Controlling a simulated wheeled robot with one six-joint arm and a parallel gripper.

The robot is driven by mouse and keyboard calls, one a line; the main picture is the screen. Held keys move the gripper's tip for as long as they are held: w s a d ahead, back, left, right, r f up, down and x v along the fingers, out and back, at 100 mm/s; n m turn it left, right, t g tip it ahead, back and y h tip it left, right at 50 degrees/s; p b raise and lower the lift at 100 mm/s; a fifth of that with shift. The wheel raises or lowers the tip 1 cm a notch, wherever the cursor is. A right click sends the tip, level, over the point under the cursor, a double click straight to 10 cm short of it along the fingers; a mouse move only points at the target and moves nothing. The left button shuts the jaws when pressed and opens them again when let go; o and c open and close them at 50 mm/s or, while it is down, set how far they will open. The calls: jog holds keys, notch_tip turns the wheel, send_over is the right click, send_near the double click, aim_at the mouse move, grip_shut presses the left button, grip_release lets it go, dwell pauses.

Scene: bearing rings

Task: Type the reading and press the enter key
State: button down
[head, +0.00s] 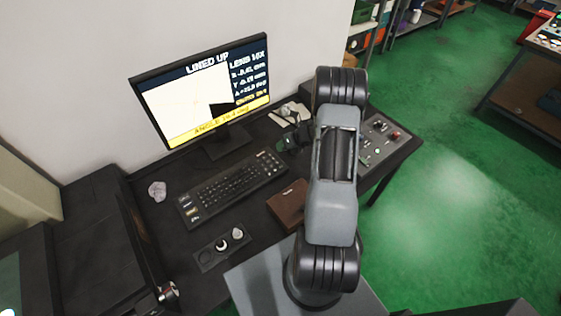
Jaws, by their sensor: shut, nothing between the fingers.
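The monitor (185,105) stands at the back of the black desk, its screen lit. Its header reads "LINED UP", and a side column carries lines starting X, Y and A. A yellow band along the bottom appears to read "ANGLE" with a value; the digits are too blurred to read surely. The black keyboard (232,187) lies in front of the monitor, uncovered. A number block is at its right end; the enter key cannot be told apart. My arm rises right of the keyboard and hides part of the desk.
A brown block (287,204) lies between keyboard and arm. A dark tray (222,247) with small round parts is in front of the keyboard. Crumpled paper (157,191) lies at left. A control panel (378,140) is right of my arm. Green floor (450,200) is open beyond.

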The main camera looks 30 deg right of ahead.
aim_at(282, 166)
jog(key=shift+f, duration=0.15)
notch_tip(282, 166, down, 9)
jog(key=b, duration=0.7)
jog(key=shift+r, duration=0.2)
jog(key=shift+f, duration=0.1)
dwell(1.9)
jog(key=shift+f+b, duration=0.3)
jog(key=shift+b, duration=0.1)
jog(key=shift+f+b, duration=0.3)
jog(key=shift+f, duration=0.05)
dwell(0.5)
jog(key=shift+r, duration=0.15)
dwell(0.3)
jog(key=shift+r+p, duration=0.6)
jog(key=shift+p, duration=0.05)
jog(key=shift+r, duration=0.15)
